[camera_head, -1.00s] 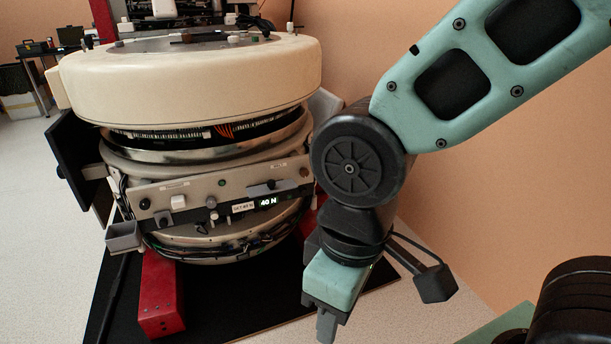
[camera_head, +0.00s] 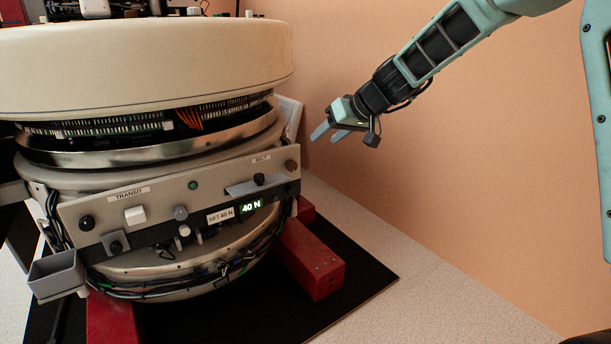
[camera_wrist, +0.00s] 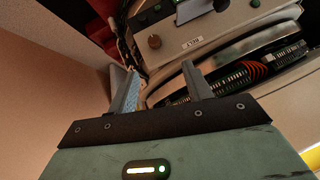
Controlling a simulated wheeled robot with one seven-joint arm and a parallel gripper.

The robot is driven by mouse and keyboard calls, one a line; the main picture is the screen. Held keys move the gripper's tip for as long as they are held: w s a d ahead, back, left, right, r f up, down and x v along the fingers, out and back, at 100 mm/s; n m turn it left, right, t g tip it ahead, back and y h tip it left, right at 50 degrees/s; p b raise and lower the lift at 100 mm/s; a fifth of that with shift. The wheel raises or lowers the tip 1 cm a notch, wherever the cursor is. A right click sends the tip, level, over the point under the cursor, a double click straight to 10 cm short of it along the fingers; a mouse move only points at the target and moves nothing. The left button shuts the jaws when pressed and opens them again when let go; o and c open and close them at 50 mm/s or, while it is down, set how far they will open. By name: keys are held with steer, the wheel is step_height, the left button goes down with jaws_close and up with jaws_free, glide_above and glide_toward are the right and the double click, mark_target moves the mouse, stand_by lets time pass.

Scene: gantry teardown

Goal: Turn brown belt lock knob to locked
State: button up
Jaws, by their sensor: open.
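The brown belt lock knob (camera_head: 291,165) is a small round knob at the right end of the grey control panel (camera_head: 160,193), beside a BELT label (camera_head: 261,159). In the wrist view the knob (camera_wrist: 155,42) is above the gap between my fingers, with the BELT label (camera_wrist: 192,44) beside it. I cannot tell which way the knob is turned. My gripper (camera_head: 327,134) is open and empty, to the right of the panel and apart from the knob. Its two fingers (camera_wrist: 160,70) show in the wrist view, pointing towards the panel.
A cream ring housing (camera_head: 150,65) overhangs the panel, with exposed wiring beneath it. A grey lever with a black knob (camera_head: 259,180) and a 40 N display (camera_head: 251,207) are left of the brown knob. Red feet (camera_head: 312,260) stand on a black mat. The peach wall is at right.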

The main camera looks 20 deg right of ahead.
steer(key=d, duration=0.1)
steer(key=b, duration=0.3)
glide_toward(295, 164)
steer(key=x, duration=0.9)
steer(key=shift+w+a+f, duration=0.1)
steer(key=shift+w+a, duration=0.05)
steer(key=shift+a, duration=0.05)
steer(key=c, duration=1)
